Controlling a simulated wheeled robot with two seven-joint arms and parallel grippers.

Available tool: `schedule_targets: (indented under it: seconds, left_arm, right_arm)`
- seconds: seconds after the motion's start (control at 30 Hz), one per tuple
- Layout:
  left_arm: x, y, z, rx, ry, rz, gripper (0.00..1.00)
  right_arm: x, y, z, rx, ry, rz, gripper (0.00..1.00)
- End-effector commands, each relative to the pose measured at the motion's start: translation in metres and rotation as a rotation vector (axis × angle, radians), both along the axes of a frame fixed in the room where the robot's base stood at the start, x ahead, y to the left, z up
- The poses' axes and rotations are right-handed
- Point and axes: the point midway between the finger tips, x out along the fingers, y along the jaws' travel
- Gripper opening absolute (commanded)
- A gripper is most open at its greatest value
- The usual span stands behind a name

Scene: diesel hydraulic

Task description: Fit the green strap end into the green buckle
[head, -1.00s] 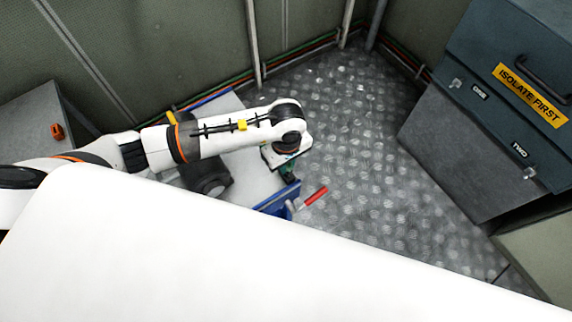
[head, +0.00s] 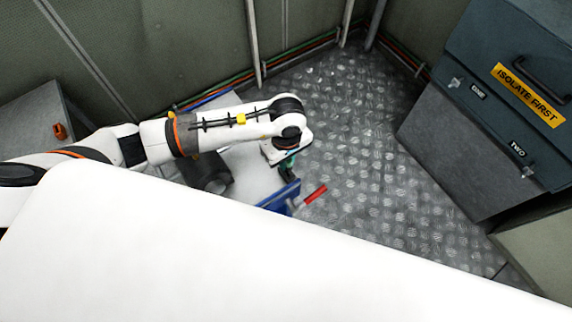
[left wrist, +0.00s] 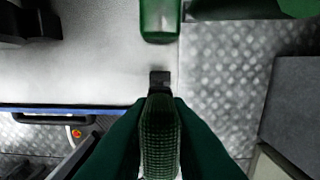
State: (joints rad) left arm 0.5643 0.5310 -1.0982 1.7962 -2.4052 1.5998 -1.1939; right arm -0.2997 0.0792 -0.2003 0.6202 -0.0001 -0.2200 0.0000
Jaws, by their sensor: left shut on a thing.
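My left gripper (head: 287,163) is at the right edge of the pale work surface in the head view, pointing down. In the left wrist view its dark green fingers (left wrist: 160,104) are shut on the green strap end (left wrist: 160,135), a ribbed green strap with a dark tip that points up the picture. A green part that looks like the buckle (left wrist: 160,20) lies straight ahead of the tip, with a visible gap between them. The buckle is cut off by the top of that view. The head view does not show strap and buckle clearly. My right gripper is not in view.
The pale work surface (left wrist: 75,60) has a blue edge (head: 278,197) with a red handle (head: 315,194) beside it. A grey cabinet (head: 470,150) stands at the right. An orange item (head: 59,131) lies on a side bench. Open metal floor (head: 360,150) lies between.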

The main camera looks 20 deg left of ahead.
Motion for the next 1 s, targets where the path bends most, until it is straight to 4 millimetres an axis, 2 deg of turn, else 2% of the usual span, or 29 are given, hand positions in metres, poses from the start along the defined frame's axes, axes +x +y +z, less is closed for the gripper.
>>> schedule_targets:
  seconds: [0.43, 0.83, 0.93, 1.0]
  left_arm:
    - [0.000, 0.000, 0.036, 0.000, -0.001, -0.001, 0.00]
    - [0.001, 0.001, 0.041, 0.000, -0.002, -0.012, 0.00]
    - [0.006, 0.010, 0.060, -0.005, -0.010, -0.087, 0.00]
    - [0.008, 0.019, 0.084, -0.009, -0.015, -0.196, 0.00]
  right_arm:
    - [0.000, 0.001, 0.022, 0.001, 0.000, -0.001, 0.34]
    - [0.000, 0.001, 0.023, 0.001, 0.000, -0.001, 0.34]
    - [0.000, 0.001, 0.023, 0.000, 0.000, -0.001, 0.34]
    - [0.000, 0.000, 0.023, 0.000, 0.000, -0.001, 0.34]
